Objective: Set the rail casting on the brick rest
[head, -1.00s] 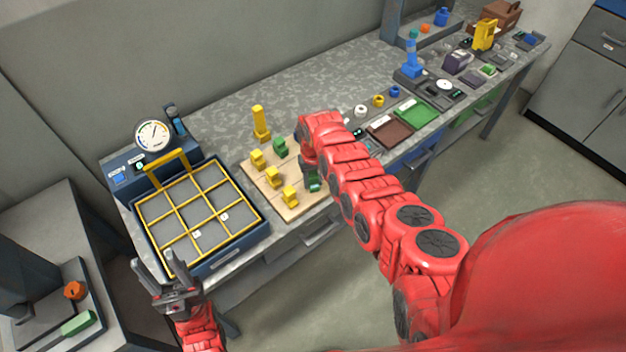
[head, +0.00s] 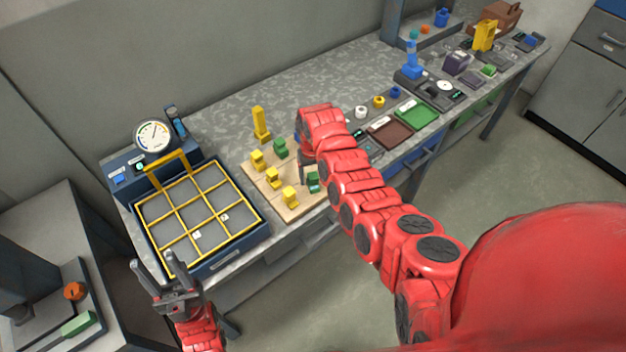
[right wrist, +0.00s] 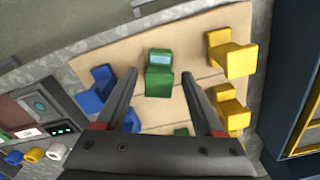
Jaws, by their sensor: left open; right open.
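Several stepped blocks in yellow, green and blue stand on a pale tan board (head: 263,188), which may be the brick rest. I cannot tell which block is the rail casting. My right gripper (right wrist: 160,77) is open above the board, with a green block (right wrist: 158,75) between its fingertips in the right wrist view; no contact shows. That green block also shows in the head view (head: 313,183), partly behind my arm. A blue block (right wrist: 98,92) lies left of the fingers, a yellow block (right wrist: 231,55) right. My left gripper (head: 157,266) is open and empty before the bench.
A dark blue unit with a yellow grid (head: 197,212) and a gauge (head: 153,136) stands left of the board. A tall yellow piece (head: 260,123) stands behind the board. Brown (head: 391,132) and green (head: 416,112) trays lie to the right.

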